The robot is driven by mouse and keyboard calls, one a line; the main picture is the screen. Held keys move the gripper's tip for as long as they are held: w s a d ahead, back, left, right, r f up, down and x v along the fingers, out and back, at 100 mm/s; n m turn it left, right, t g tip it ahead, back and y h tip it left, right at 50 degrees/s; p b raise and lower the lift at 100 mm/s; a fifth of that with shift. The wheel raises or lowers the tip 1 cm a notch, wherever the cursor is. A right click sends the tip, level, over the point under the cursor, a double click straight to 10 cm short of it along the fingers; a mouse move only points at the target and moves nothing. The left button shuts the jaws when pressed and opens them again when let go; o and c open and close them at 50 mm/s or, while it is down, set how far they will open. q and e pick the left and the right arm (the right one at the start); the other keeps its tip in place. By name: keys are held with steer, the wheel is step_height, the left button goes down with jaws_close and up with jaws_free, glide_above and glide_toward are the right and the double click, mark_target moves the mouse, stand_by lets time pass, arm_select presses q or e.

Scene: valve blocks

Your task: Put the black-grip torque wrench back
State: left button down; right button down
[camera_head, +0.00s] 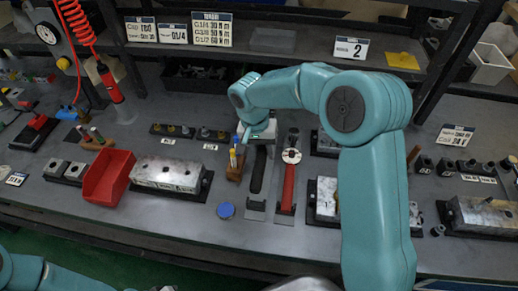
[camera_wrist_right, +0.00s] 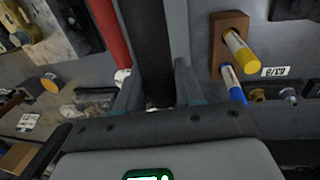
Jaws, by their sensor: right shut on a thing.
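The black-grip torque wrench (camera_head: 258,172) lies lengthwise on the bench in the head view, its grip end near a small grey rest at the front. Its dark handle (camera_wrist_right: 151,40) runs between my right fingers in the wrist view. My right gripper (camera_head: 258,137) is shut on it near its far end; the wrist view also shows the fingers (camera_wrist_right: 158,85), one on each side. The wrench's far end is hidden by my gripper. A red-grip torque wrench (camera_head: 288,185) lies beside it to the right, apart. My left gripper is out of view; only part of that arm shows.
A wooden holder (camera_head: 234,172) with blue and yellow markers stands close left of the black wrench. A blue disc (camera_head: 225,210) lies in front. A valve block (camera_head: 168,173) and red bin (camera_head: 108,177) are further left. Another block (camera_head: 325,199) is right of the red wrench.

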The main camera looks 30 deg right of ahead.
steer(key=shift+w+f+b, duration=0.1)
steer(key=shift+f+b, duration=0.1)
steer(key=shift+b, duration=0.15)
step_height(320, 180, down, 5)
steer(key=b, duration=0.4)
steer(key=shift+r, duration=0.2)
stand_by(0.9)
stand_by(0.3)
